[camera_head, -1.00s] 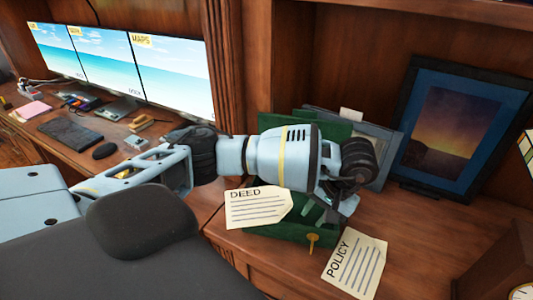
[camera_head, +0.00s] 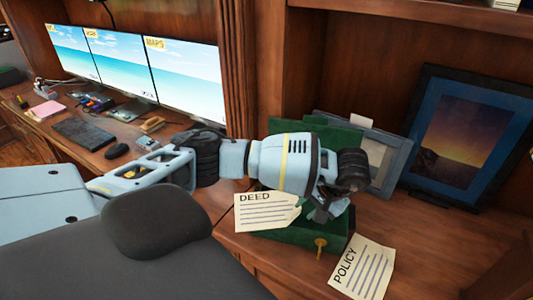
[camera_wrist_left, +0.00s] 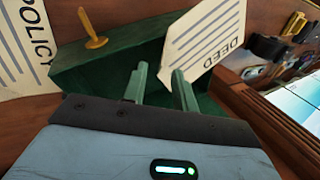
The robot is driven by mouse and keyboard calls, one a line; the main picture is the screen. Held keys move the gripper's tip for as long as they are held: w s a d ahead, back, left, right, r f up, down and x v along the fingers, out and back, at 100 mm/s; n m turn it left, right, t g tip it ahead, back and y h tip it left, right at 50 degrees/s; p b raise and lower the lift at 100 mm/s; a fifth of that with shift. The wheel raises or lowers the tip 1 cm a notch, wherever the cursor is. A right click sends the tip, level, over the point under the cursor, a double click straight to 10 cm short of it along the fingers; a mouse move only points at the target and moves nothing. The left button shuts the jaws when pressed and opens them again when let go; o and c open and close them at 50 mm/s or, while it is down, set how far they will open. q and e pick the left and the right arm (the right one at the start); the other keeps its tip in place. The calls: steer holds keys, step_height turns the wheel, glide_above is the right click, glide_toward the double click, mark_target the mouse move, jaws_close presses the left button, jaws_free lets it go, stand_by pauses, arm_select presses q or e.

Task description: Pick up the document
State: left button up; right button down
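A cream paper marked DEED (camera_head: 266,212) sits at the front left of a green box (camera_head: 290,236) with a gold key; it also shows in the left wrist view (camera_wrist_left: 205,42). A second paper marked POLICY (camera_head: 359,270) lies on the desk at right of the box and shows in the wrist view (camera_wrist_left: 25,45). My left gripper (camera_head: 322,210) is over the box. In the wrist view its two fingers (camera_wrist_left: 160,72) are apart, with the DEED's near corner close to the right fingertip. I cannot tell whether they touch. My right gripper is out of view.
A framed sunset picture (camera_head: 465,135) and a grey frame (camera_head: 392,165) stand behind the box. Monitors (camera_head: 185,80), a keyboard (camera_head: 80,133) and a mouse (camera_head: 116,150) are on the left desk. The desk surface right of POLICY is clear.

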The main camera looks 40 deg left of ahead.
arm_select(q)
steer(key=x, duration=0.3)
jaws_close()
steer(key=shift+r, duration=0.1)
stand_by(0.4)
steer(key=shift+a+r, duration=0.1)
steer(key=shift+r, duration=0.45)
steer(key=s+d+r, duration=0.4)
steer(key=s+d, duration=0.7)
steer(key=shift+d, duration=0.4)
